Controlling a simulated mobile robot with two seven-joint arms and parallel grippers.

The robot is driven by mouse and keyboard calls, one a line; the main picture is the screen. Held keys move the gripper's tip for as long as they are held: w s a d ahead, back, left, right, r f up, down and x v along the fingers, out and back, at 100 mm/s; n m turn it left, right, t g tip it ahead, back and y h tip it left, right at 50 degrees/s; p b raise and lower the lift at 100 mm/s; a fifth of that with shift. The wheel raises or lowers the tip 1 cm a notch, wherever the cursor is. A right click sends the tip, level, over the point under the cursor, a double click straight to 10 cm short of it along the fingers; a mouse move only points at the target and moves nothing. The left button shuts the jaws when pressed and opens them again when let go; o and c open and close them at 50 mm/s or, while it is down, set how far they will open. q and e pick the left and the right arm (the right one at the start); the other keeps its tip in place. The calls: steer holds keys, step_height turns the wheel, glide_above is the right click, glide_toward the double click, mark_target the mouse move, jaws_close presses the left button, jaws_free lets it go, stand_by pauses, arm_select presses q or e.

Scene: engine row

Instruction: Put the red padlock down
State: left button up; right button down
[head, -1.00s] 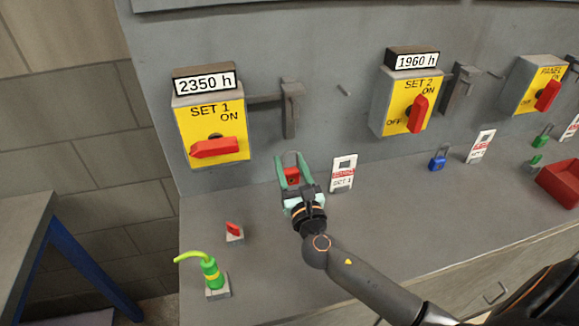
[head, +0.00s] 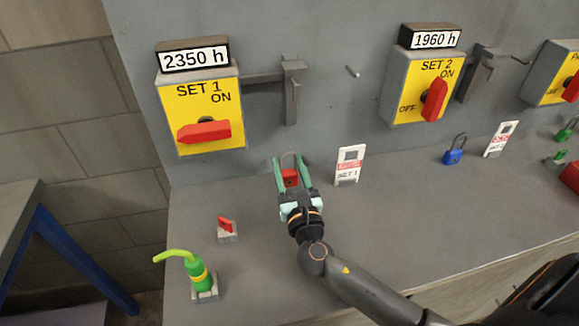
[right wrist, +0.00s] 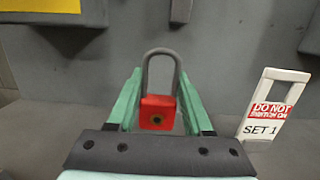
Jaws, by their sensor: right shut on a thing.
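The red padlock (head: 290,179) is between the fingers of my right gripper (head: 290,176), which is shut on it. In the right wrist view the padlock (right wrist: 158,113) is upright, its grey shackle pointing up and away, with the green fingers (right wrist: 158,108) on either side of its red body. The gripper is over the grey bench, in front of the back panel and just left of the SET 1 tag. I cannot tell whether the padlock touches the bench top. My left gripper is not in view.
The white SET 1 tag (head: 348,165) stands close to the right of my gripper. A blue padlock (head: 454,154) is farther right. The yellow SET 1 switch box (head: 203,118) hangs above.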

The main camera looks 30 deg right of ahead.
steer(key=shift+f+b, duration=0.45)
steer(key=shift+f, duration=0.05)
steer(key=shift+f, duration=0.1)
steer(key=shift+c, duration=1.5)
jaws_free()
steer(key=shift+r+p, duration=0.55)
steer(key=shift+r, duration=0.1)
steer(key=b+v, duration=0.1)
steer(key=v, duration=1)
steer(key=shift+f+b, duration=0.1)
steer(key=shift+b, duration=0.25)
steer(key=shift+s+a, duration=0.15)
steer(key=shift+s, duration=0.4)
